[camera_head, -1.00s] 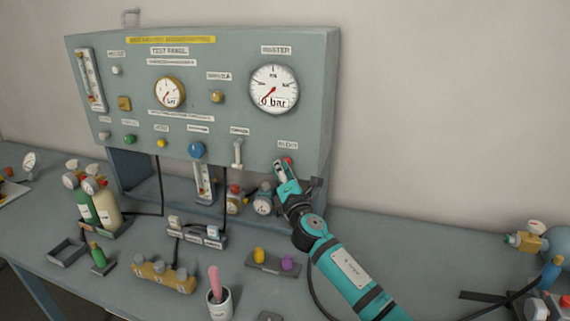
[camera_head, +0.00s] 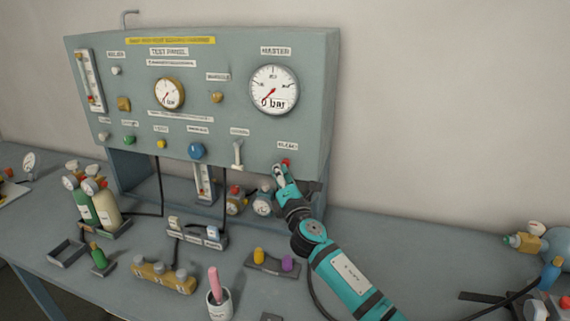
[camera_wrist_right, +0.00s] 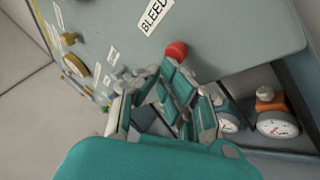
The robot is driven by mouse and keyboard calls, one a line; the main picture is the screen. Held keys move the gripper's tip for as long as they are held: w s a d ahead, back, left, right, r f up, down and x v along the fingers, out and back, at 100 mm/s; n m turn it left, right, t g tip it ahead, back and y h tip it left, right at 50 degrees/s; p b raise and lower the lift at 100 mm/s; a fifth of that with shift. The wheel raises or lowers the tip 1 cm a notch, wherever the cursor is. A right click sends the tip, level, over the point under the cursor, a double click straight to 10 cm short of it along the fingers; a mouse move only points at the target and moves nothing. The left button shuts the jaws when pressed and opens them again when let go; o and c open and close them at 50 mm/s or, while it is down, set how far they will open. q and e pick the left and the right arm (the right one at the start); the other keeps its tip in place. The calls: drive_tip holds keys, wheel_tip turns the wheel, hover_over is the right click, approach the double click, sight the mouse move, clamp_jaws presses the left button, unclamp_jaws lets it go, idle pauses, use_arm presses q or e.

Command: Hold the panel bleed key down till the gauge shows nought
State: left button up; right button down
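The bleed key is a red button (camera_head: 286,162) at the lower right of the grey-green test panel (camera_head: 225,130), under the BLEED label. It also shows in the right wrist view (camera_wrist_right: 176,50). My right gripper (camera_head: 278,171) is just below and left of the key, fingers together with nothing between them. In the right wrist view the fingertips (camera_wrist_right: 163,73) are right by the red cap; I cannot tell whether they touch. The large master gauge (camera_head: 274,90) reads "0 bar", its needle pointing lower left. The smaller panel gauge (camera_head: 169,93) also has its needle lower left. My left gripper is out of view.
Small gauges with orange and red knobs (camera_head: 236,201) stand under the panel, close to my right gripper. A holder with yellow and purple knobs (camera_head: 272,265), a cup with a pink item (camera_head: 219,301) and cylinders (camera_head: 97,204) stand on the bench.

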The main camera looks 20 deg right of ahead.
drive_tip(key=shift+s+a, duration=0.3)
drive_tip(key=shift+s, duration=0.15)
drive_tip(key=shift+a, duration=0.1)
drive_tip(key=s+a, duration=0.1)
drive_tip(key=s+p, duration=0.1)
drive_tip(key=s+a, duration=0.1)
drive_tip(key=s, duration=0.1)
drive_tip(key=shift+a+p, duration=0.35)
